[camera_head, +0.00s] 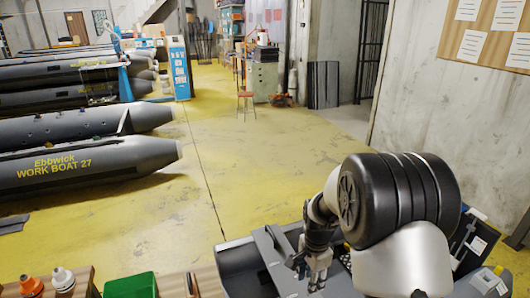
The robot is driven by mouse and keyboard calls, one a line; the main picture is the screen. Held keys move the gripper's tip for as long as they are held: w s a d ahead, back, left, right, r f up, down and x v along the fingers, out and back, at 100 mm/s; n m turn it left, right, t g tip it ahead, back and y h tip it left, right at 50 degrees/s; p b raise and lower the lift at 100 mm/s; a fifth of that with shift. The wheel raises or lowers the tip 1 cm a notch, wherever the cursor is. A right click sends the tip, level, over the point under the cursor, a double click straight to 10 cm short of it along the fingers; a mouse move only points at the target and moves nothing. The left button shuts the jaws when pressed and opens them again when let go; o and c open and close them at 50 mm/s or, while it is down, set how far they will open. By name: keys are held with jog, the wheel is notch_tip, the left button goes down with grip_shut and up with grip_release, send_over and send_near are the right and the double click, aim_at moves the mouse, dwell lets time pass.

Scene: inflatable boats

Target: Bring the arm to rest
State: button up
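My arm is folded at the lower right, with a large black ribbed joint and a pale link close to the camera. My gripper (311,274) hangs from the wrist, left of the big joint, and points down above a grey tray-like surface (240,262). Its fingers are small and partly dark, and I cannot tell whether they are apart or closed. No held object can be made out. Part of the area behind the joint is hidden by the arm.
A bench edge at front left bears an orange-capped bottle (32,287), a white-capped bottle (63,281) and a green box (131,287). The yellow floor (250,170) is open.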

jog(key=s+r+n+t, duration=0.1)
jog(key=s+r+n, duration=0.3)
jog(key=r, duration=0.5)
jog(key=s+r+n+t, duration=0.1)
jog(key=s+r+n, duration=0.1)
jog(key=s+r, duration=0.5)
jog(key=s+r+n+t, duration=0.1)
jog(key=s+r+n, duration=0.2)
jog(key=s, duration=0.5)
jog(key=s+a+r+n+t, duration=0.1)
jog(key=s+r+n, duration=0.3)
jog(key=s, duration=0.3)
jog(key=shift+s+a+r+n, duration=0.15)
jog(key=shift+s+a+n, duration=0.2)
jog(key=shift+n, duration=0.15)
